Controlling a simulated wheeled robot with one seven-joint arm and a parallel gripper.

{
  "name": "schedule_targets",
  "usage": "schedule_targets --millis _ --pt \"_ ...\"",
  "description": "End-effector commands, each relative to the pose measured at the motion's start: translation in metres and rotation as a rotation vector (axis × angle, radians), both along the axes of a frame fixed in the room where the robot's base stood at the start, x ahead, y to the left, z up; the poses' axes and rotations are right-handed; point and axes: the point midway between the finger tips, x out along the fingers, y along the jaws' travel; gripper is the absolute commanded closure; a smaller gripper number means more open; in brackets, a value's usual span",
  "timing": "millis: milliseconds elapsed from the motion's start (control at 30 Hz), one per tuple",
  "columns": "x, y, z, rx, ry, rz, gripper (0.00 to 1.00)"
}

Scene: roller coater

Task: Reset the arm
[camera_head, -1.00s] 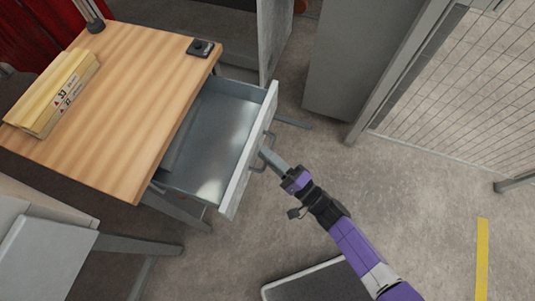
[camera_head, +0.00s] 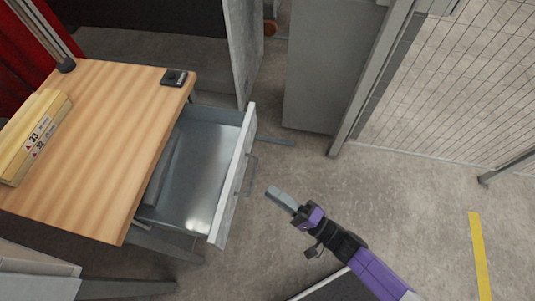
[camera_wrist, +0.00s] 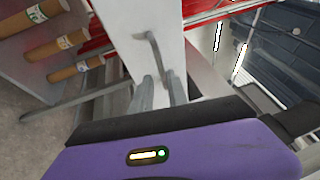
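My gripper (camera_head: 273,192) is in the air to the right of the open drawer (camera_head: 205,170), apart from its front panel. In the wrist view, my two grey fingers (camera_wrist: 161,90) stand apart with a gap between them and nothing held. The drawer handle (camera_wrist: 154,48) shows just beyond the fingertips on the pale drawer front (camera_wrist: 125,25). In the head view, the handle (camera_head: 249,177) is on the drawer's outer face, and the gripper is clear of it. My purple arm reaches in from the lower right.
The drawer hangs under a wooden table (camera_head: 95,145) bearing yellow boxes (camera_head: 35,135) and a small black device (camera_head: 174,77). A grey cabinet (camera_head: 330,65) and a wire fence (camera_head: 450,90) stand behind. The floor (camera_head: 400,205) on the right is open, with a yellow stripe (camera_head: 478,255).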

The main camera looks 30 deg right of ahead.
Motion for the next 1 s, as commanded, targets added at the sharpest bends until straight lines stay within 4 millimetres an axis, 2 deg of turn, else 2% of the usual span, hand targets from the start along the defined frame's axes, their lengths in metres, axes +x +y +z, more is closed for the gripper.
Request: schedule_targets --millis 267,367,467,567,667,867,1000 --pt "0.000 0.000 0.000 -0.009 -0.005 -0.002 0.80" --pt "0.001 -0.001 -0.002 -0.069 -0.029 -0.017 0.80" --pt "0.007 -0.005 -0.003 -0.204 -0.080 -0.064 0.80" --pt "0.019 -0.005 0.013 -0.381 -0.175 -0.125 0.80" --pt "0.017 -0.010 0.028 -0.578 -0.253 -0.185 0.80" --pt "-0.012 -0.028 0.061 -0.973 -0.355 -0.290 0.80" --pt "-0.046 -0.041 0.087 -1.245 -0.382 -0.331 0.80"
